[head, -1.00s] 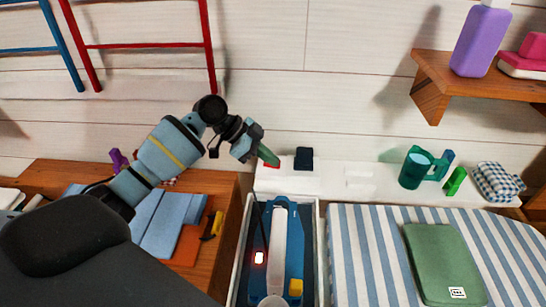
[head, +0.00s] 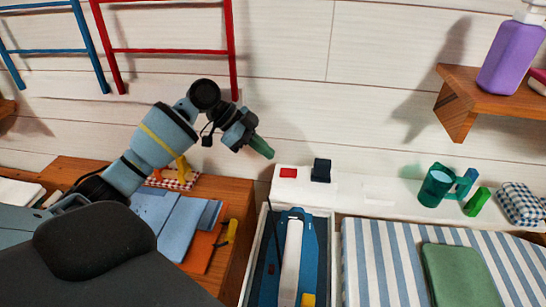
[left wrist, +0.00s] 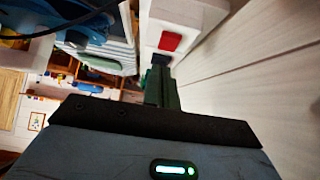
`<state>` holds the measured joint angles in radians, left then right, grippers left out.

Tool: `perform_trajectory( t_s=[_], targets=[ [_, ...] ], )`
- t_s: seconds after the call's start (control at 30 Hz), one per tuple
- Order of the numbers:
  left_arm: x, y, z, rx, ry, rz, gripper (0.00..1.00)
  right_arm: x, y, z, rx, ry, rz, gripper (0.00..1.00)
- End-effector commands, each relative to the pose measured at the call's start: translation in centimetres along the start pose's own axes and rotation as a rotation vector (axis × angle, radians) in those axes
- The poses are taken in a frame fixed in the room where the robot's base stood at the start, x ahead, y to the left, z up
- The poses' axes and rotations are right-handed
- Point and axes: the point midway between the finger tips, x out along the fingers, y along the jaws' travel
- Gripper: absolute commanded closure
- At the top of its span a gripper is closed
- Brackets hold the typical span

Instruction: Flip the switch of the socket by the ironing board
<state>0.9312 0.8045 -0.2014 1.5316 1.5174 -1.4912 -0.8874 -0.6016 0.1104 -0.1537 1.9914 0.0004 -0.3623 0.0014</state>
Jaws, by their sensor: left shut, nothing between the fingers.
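The socket is a white box (head: 305,184) at the left end of the white ledge, with a red switch (head: 288,173) on its top. A black plug (head: 321,170) stands in it, right of the switch. The red switch also shows in the left wrist view (left wrist: 170,41), beyond the fingertips. My left gripper (head: 267,152) is shut and empty, up and left of the switch and apart from it. The ironing board (head: 380,262) has a blue-and-white striped cover, right of and below the socket. My right gripper is not in view.
A blue-and-white appliance (head: 291,262) lies in a pale-rimmed tray below the socket; its small lamp is dark. A green mug (head: 436,187) stands on the ledge. A wooden shelf (head: 458,108) juts out at upper right. A folded green cloth (head: 455,275) lies on the board.

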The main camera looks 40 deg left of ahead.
Motion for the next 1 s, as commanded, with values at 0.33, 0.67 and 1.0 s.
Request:
perform_trajectory(
  t_s=[0.33, 0.67, 1.0],
  targets=[
    [-0.4, 0.0, -0.1, 0.001, 0.002, 0.0, 1.0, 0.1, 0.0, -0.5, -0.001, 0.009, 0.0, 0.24],
    [1.1, -0.7, 2.4, -0.032, 0.169, 0.035, 1.0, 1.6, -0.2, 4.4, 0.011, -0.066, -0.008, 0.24],
    [-1.7, -2.2, 3.3, -0.017, 0.514, 0.014, 1.0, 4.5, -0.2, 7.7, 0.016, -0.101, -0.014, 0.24]
  ],
)
